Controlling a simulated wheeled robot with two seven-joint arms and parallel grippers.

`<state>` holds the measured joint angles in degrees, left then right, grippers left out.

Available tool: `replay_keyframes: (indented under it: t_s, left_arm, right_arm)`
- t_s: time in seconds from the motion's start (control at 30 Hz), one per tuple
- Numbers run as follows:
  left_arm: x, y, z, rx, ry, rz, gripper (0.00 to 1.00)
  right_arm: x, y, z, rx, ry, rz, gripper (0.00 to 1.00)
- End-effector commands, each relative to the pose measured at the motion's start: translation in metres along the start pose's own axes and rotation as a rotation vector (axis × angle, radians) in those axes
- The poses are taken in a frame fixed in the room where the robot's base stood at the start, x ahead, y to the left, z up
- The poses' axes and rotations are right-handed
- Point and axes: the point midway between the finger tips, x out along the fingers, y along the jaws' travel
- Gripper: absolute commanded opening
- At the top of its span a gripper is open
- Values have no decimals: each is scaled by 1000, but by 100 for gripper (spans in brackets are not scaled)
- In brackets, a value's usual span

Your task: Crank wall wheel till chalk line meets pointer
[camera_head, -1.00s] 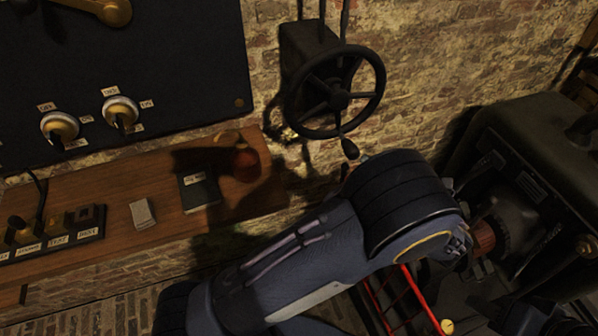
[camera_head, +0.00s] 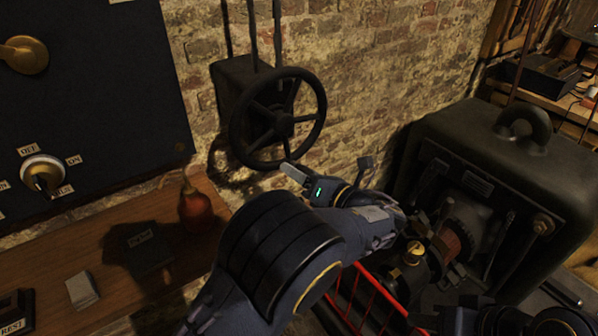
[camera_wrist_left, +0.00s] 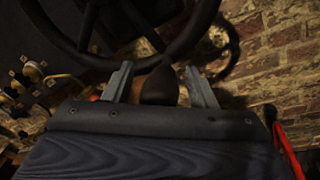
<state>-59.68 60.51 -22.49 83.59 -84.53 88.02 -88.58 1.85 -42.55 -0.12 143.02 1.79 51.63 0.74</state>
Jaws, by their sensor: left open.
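The dark spoked wall wheel (camera_head: 284,122) is mounted on a dark box (camera_head: 232,82) on the brick wall. Its crank knob (camera_wrist_left: 159,86) hangs at the rim's lower side in the left wrist view. My left gripper (camera_head: 328,170) is open just below and right of the wheel in the head view. In the left wrist view, my left gripper's fingers (camera_wrist_left: 160,84) stand on either side of the knob, with gaps visible. I cannot make out a chalk line or pointer. Dark parts (camera_head: 545,320) at the bottom right may be my right arm; its jaws cannot be made out.
A wooden shelf (camera_head: 100,228) with a reddish bottle (camera_head: 195,208) and a dark booklet (camera_head: 148,248) lies left. A dark panel (camera_head: 95,110) with brass switches hangs above. A large dark machine (camera_head: 500,165) stands right, with red rails (camera_head: 372,305) below my left arm.

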Motion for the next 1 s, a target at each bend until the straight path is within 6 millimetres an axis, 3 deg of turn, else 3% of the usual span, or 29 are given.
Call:
replay_keyframes:
  t_s: [0.3, 0.7, 1.0]
  left_arm:
    - [4, 0, 0, 1, 1, 1, 52]
    - [4, 0, -1, 1, 1, 0, 0]
    - [4, 2, 0, 20, -2, 2, 0]
  right_arm:
    - [0, 0, 0, 0, 0, 0, 36]
    - [0, 0, 0, 0, 0, 0, 36]
    - [-5, -2, -3, 0, 0, 0, 36]
